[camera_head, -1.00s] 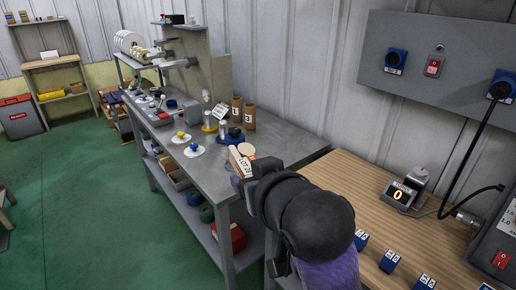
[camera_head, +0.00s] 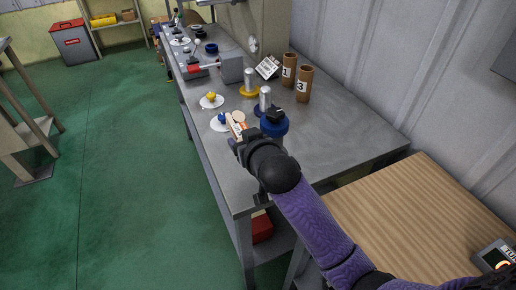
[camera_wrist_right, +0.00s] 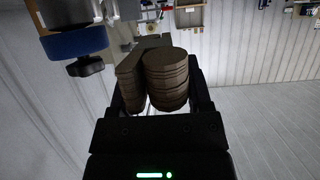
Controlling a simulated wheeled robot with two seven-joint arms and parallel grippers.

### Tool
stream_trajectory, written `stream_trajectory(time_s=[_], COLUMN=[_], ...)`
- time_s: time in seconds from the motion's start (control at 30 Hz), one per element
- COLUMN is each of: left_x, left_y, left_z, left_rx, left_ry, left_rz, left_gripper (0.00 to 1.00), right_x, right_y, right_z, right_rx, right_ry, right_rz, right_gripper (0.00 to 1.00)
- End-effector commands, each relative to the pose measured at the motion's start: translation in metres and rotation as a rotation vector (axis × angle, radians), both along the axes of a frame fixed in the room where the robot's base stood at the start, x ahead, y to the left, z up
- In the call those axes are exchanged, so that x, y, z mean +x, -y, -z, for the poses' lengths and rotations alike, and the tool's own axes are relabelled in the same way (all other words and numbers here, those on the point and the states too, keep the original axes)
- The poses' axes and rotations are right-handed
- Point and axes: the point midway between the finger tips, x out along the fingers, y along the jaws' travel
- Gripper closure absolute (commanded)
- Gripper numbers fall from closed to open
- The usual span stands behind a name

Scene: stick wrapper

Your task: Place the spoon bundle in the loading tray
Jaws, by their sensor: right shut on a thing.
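The spoon bundle (camera_head: 237,122) is pale wood with a light label band and shows just beyond my right gripper (camera_head: 240,137) in the head view. My right gripper is shut on it, over the near part of the grey bench (camera_head: 330,135). In the right wrist view, the bundle (camera_wrist_right: 166,75) shows as rounded dark stacks side by side between the fingers of the gripper (camera_wrist_right: 160,92). I cannot make out a loading tray for certain. My left gripper is not in view.
Close by are a blue base with a black knob (camera_head: 274,122), metal posts (camera_head: 265,98), cardboard tubes marked 1 (camera_head: 288,72) and 3 (camera_head: 304,84), and white discs with a yellow knob (camera_head: 211,99) and a blue knob (camera_head: 221,120). The bench's right part is bare.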

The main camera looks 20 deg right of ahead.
Motion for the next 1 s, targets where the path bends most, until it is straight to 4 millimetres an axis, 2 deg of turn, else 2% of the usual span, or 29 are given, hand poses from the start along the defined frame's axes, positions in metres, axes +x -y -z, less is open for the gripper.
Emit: stream_trajectory(time_s=[0.03,0.13,0.3,0.47,0.6,0.8,0.97,1.0], left_x=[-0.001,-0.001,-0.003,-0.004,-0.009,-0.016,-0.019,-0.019], left_y=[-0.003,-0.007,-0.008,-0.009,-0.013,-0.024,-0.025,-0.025], left_z=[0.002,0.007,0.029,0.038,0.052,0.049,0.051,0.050], left_rx=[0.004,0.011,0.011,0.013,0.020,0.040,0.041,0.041], left_ry=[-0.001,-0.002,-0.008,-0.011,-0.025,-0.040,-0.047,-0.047], left_rz=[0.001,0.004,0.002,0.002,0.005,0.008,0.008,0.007], left_gripper=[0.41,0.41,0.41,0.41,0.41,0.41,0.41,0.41], right_x=[0.001,0.001,0.001,0.001,0.001,0.001,0.001,0.001], right_y=[0.001,0.003,0.003,0.003,0.002,0.002,0.002,0.002], right_z=[0.012,0.031,0.078,0.099,0.126,0.123,0.127,0.127], right_rx=[0.000,0.001,0.002,0.000,0.002,0.002,0.002,0.002], right_ry=[-0.004,-0.002,-0.003,-0.001,-0.001,0.003,0.002,0.002], right_rz=[-0.002,-0.007,-0.008,-0.009,-0.009,-0.009,-0.009,-0.009], right_gripper=[0.98,0.98,0.98,0.98,0.98,0.98,0.98,0.28])
